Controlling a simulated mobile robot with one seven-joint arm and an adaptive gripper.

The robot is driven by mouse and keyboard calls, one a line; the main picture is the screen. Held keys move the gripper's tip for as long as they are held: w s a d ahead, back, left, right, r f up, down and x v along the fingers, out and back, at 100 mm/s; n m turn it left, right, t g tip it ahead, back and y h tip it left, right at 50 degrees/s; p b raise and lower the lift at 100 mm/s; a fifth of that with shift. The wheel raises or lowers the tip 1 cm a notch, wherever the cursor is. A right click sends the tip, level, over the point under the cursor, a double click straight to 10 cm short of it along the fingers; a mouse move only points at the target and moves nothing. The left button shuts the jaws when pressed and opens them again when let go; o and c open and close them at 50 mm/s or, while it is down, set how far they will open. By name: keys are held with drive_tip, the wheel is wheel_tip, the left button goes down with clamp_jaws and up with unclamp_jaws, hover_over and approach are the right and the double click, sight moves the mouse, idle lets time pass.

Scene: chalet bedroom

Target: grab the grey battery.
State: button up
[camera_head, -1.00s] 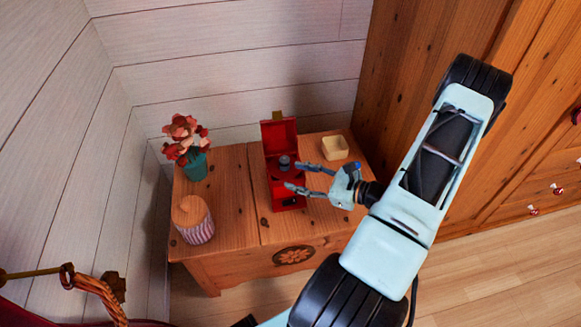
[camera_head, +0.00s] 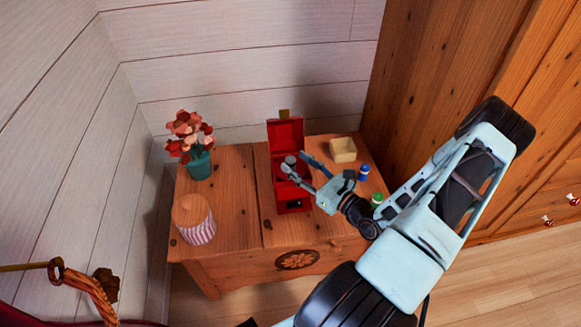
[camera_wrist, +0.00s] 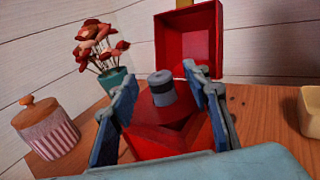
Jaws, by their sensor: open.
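The grey battery (camera_head: 290,160), a short upright cylinder with a darker band, stands at the open red box (camera_head: 293,206). It also shows in the wrist view (camera_wrist: 161,90), on a red surface at the box. My gripper (camera_head: 295,166) is open at the battery. In the wrist view, its two blue fingers (camera_wrist: 160,74) are on the left and right of the battery with gaps on both sides. The fingers hide parts of the red box, so I cannot tell exactly how the battery is supported.
On the wooden chest (camera_head: 235,232) stand a flower pot (camera_head: 198,165), a striped jar (camera_head: 195,222) and a cream bowl (camera_head: 343,150). A blue battery-like cylinder (camera_head: 364,172) and a green-topped one (camera_head: 377,199) are at the right. The red lid (camera_wrist: 190,45) stands raised behind the battery.

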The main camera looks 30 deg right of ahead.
sight(294, 162)
drive_tip(key=shift+x, duration=1.6)
drive_tip(key=shift+c, duration=0.3)
clamp_jaws()
